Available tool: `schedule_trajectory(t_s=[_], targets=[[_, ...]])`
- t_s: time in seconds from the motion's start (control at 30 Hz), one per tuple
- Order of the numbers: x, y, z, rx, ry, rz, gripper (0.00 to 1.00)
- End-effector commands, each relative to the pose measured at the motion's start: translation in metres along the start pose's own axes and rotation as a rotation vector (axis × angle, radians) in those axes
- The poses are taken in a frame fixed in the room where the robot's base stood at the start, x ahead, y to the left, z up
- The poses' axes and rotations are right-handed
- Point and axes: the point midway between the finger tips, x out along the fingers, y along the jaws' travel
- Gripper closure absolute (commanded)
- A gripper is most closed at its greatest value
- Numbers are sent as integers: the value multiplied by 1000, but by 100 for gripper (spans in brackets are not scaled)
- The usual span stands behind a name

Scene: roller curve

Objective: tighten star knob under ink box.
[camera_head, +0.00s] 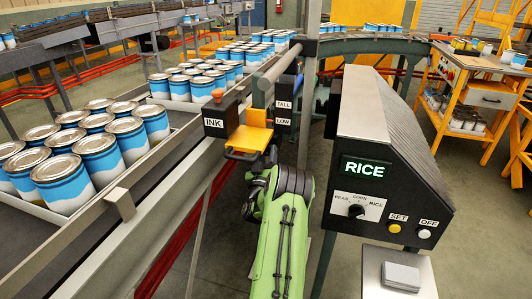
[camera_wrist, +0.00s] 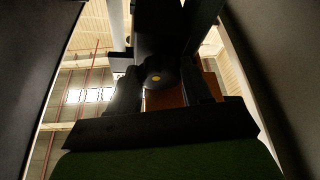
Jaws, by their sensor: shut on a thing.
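The black ink box (camera_head: 214,122), labelled INK, sits on the rail beside the conveyor in the head view, with an orange knob (camera_head: 217,93) on top. My green arm reaches up to it from below, and its dark wrist is beside the rail. The fingertips are hidden in the head view. In the wrist view, looking up, my gripper (camera_wrist: 163,82) has its dark fingers shut around a dark round knob with a yellow centre (camera_wrist: 157,78), seemingly the star knob under the box. The knob's lobes and its tightness cannot be made out in the shadow.
A yellow bracket (camera_head: 250,138) is beside the ink box, close above my wrist. A console (camera_head: 364,168) reading RICE stands close on the right. Trays of blue-and-white cans (camera_head: 92,150) line the conveyor on the left.

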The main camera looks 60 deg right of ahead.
Motion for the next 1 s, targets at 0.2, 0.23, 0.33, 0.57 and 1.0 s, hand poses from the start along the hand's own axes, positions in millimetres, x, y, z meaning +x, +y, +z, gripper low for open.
schedule_trajectory(t_s=[0.2, 0.23, 0.33, 0.57, 1.0], targets=[[0, -1, -1, 180, -5, 74, 82], [0, -1, -1, 207, -4, 86, 82], [0, -2, -2, 295, -4, 122, 82], [0, -4, -2, 497, -5, 205, 82], [0, -7, -3, 854, -7, 355, 82]])
